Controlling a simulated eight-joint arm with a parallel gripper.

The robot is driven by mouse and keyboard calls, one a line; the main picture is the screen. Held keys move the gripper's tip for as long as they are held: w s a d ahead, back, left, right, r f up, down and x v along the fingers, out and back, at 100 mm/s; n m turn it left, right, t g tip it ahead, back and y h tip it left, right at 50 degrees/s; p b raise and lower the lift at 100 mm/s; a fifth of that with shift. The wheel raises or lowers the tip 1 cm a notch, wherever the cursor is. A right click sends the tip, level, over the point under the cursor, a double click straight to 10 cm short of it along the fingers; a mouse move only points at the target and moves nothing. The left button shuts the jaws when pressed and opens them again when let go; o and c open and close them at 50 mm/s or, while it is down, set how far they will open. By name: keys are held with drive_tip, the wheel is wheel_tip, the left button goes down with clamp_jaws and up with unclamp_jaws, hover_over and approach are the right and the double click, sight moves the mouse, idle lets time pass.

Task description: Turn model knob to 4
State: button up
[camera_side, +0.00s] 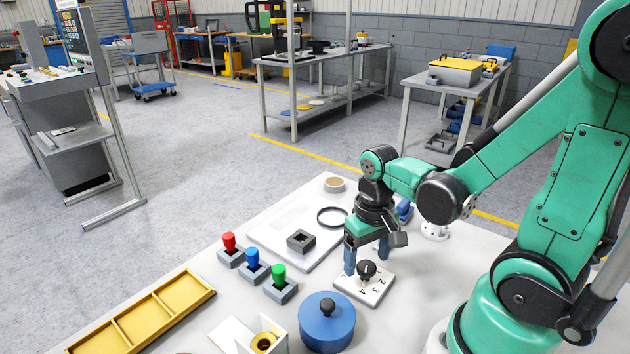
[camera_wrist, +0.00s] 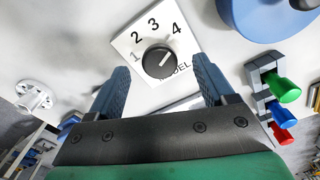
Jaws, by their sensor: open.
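The model knob (camera_side: 367,268) is round and black, on a white plate (camera_side: 378,287) marked 1 to 4. A thin light mark on the knob appears to point up and right, toward the 4. My gripper (camera_side: 367,262) points down over the plate. Its blue fingers (camera_wrist: 160,66) are open, one on each side of the knob, with gaps to it. Whether the tips reach down to knob height is unclear.
A blue round lidded pot (camera_side: 327,322) stands just in front of the plate. Red (camera_side: 229,243), blue (camera_side: 253,260) and green (camera_side: 279,277) pegs stand in grey blocks to the left. A pale board (camera_side: 275,236) with a square block and a black ring lies behind.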

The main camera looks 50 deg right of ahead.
sight(366, 266)
drive_tip(key=shift+r, duration=2.15)
drive_tip(key=w+a+r+n+t, duration=0.4)
drive_tip(key=w+a+r+t, duration=0.1)
drive_tip(key=t, duration=0.2)
drive_tip(key=shift+w+a+r+n, duration=0.15)
drive_tip(key=shift+w+a+n, duration=0.1)
drive_tip(key=shift+n, duration=0.05)
